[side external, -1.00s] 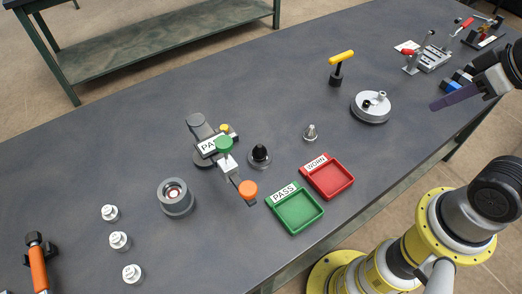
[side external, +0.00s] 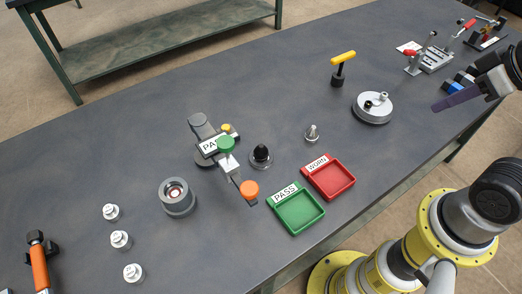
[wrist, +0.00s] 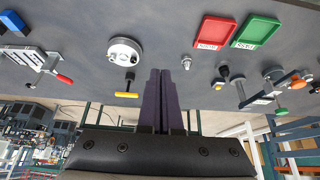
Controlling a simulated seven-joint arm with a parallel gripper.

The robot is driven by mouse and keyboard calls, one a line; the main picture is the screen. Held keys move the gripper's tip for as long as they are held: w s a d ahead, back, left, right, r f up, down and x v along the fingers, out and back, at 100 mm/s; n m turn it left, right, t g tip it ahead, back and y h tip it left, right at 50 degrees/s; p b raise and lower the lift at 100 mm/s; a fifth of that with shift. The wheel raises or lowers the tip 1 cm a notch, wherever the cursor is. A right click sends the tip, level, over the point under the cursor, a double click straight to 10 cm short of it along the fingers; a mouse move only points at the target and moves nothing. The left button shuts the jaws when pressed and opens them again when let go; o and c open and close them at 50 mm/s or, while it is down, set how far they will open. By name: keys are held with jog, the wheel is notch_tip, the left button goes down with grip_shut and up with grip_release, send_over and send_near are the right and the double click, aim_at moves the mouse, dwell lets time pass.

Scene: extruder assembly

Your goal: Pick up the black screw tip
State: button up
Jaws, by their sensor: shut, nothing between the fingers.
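The black screw tip (side external: 261,152) is a dark cone standing upright on a round grey base, right of the gauge with the green knob. It shows small in the wrist view (wrist: 223,72). My gripper (side external: 436,107) is at the right edge of the side view, far from the screw tip. Its long purple fingers are together and hold nothing. In the wrist view the fingertips (wrist: 159,71) point toward the table between the round metal disc and a small silver tip.
A green PASS tray (side external: 295,208) and a red WORN tray (side external: 328,177) lie near the screw tip. A silver tip (side external: 312,133), a metal disc (side external: 373,108), a yellow-handled tool (side external: 343,57), a grey ring (side external: 177,198) and the gauge (side external: 228,163) stand around. The far table is clear.

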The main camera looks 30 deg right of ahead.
jog(key=o, duration=1.1)
